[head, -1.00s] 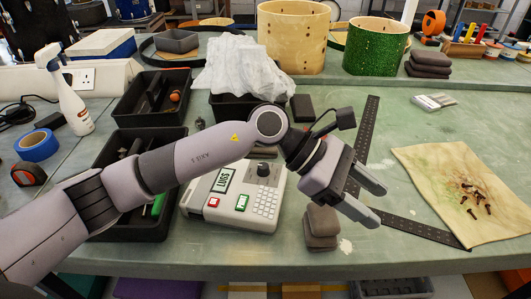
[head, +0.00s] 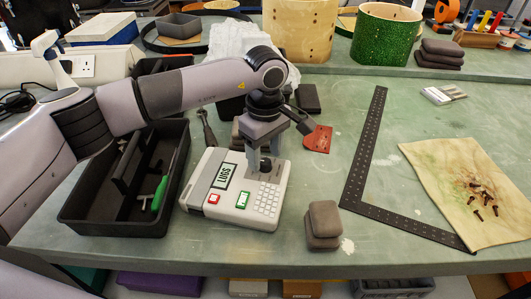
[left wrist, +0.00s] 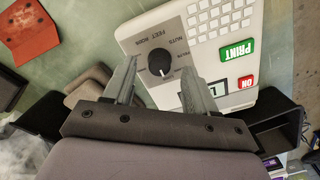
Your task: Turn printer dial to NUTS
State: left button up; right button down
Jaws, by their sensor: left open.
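The light grey label printer (head: 205,190) sits on the green bench, with its display (head: 224,175) reading LUGS. Its black dial (left wrist: 160,60) shows in the left wrist view with printed words around it, NUTS and FEET among them. A short white mark on the dial is on its side toward my gripper. In the head view the dial (head: 266,165) is partly hidden by my gripper. My left gripper (head: 264,162) points down over the printer, open, with one finger on each side of the dial. I cannot tell if the fingers touch it. My right gripper is out of view.
A black tool tray (head: 85,212) with a green-handled tool (head: 160,194) stands left of the printer. Stacked grey pads (head: 323,222) sit to its right. A red card (head: 318,139) lies behind, and a black metal square (head: 353,195) lies farther right.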

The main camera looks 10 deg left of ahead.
pick_arm(q)
jog(key=shift+f, duration=0.8)
grip_shut()
